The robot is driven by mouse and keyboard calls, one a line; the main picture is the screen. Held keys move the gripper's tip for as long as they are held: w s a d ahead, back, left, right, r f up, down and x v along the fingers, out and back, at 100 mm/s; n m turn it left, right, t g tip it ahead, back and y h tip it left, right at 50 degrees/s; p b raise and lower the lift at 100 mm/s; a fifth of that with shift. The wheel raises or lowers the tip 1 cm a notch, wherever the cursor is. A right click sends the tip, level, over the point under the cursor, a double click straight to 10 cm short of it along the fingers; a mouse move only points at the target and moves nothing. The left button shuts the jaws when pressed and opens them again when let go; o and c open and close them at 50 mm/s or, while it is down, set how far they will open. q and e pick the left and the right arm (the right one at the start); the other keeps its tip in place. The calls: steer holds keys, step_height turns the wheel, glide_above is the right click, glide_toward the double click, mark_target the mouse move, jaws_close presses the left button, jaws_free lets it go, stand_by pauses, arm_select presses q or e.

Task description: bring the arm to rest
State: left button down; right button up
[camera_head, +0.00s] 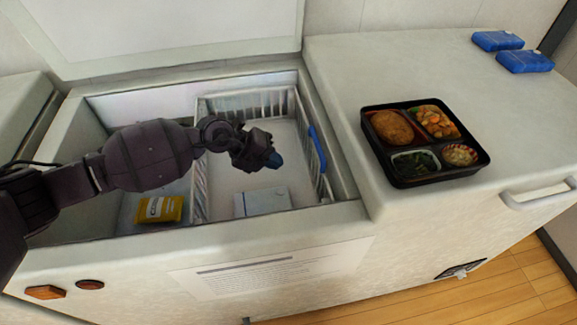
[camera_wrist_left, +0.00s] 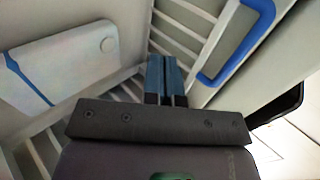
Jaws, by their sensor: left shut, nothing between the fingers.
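My left arm reaches in from the left over the open chest freezer (camera_head: 215,227) in the head view. My left gripper (camera_head: 274,160) is above the white wire basket (camera_head: 199,180) inside it. In the left wrist view its two blue fingers (camera_wrist_left: 166,75) are together with nothing between them. They point toward the basket's white bars (camera_wrist_left: 185,25). My right gripper is not in view.
A white box (camera_head: 262,202) lies in the basket and a yellow packet (camera_head: 160,209) lies left of it. A blue handle (camera_head: 317,150) is on the basket's right side. A black bento tray (camera_head: 440,173) with food and two blue packs (camera_head: 525,61) sit on the right-hand top.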

arm_select(q)
steer(key=shift+p+v, duration=0.45)
steer(key=shift+v, duration=1.7)
